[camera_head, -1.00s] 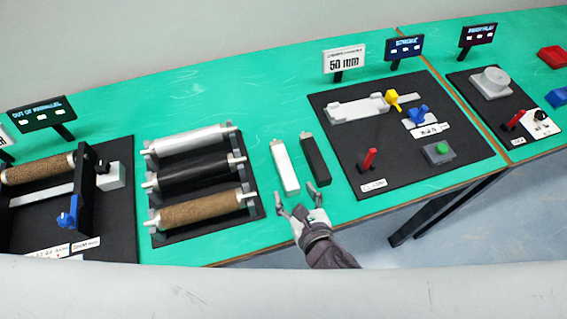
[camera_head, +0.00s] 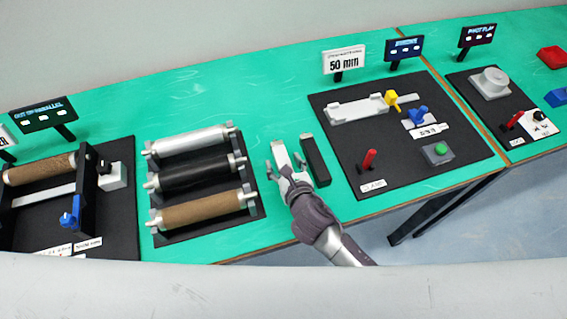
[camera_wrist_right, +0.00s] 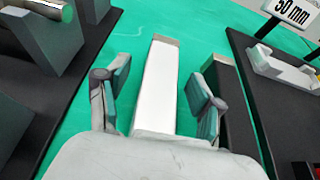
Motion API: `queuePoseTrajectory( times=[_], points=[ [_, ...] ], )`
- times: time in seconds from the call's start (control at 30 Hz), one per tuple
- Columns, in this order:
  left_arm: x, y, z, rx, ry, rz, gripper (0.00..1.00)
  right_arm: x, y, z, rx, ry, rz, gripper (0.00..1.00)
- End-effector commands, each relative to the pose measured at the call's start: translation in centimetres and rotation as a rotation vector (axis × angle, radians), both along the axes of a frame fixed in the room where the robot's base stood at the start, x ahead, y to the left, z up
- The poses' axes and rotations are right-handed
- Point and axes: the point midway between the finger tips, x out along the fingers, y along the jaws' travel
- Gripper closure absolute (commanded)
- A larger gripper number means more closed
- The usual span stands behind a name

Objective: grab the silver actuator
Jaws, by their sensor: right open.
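The silver actuator (camera_head: 281,154) is a pale rectangular bar lying on the green table, partly covered by my right gripper in the head view. In the right wrist view the silver actuator (camera_wrist_right: 160,85) lies lengthwise between the two fingers, with a gap on each side. My right gripper (camera_head: 280,172) is open around its near part; it also shows in the right wrist view (camera_wrist_right: 160,100). A black actuator (camera_head: 315,160) lies just to the right, close to the right finger. My left gripper is not in view.
A black rack with silver, black and brown rollers (camera_head: 195,175) stands to the left. A black board (camera_head: 400,170) with a 50 mm sign (camera_head: 344,62), a red lever and a green button lies to the right. Green table is clear behind the actuators.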

Motion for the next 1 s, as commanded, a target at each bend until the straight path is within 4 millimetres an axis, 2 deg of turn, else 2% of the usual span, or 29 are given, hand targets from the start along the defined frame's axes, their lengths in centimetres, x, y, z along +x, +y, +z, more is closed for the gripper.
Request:
queuePoseTrajectory(
  times=[0.1, 0.13, 0.5, 0.83, 1.0],
  points=[
    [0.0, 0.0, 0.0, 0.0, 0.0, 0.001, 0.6, 0.0, 0.0, 0.0, 0.0, 0.0, 0.0, 0.33],
    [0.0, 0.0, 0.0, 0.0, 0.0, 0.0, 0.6, 0.0, 0.0, 0.0, 0.0, 0.0, 0.0, 0.37],
    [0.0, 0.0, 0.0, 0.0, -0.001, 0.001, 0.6, 0.0, 0.0, 0.0, 0.0, 0.0, 0.0, 0.98],
    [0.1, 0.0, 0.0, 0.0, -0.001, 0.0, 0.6, 0.0, 0.0, 0.2, 0.001, -0.003, 0.0, 1.0],
    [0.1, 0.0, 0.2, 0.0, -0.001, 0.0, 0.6, 0.1, -0.1, 1.1, 0.002, -0.005, 0.0, 1.0]
  ],
)
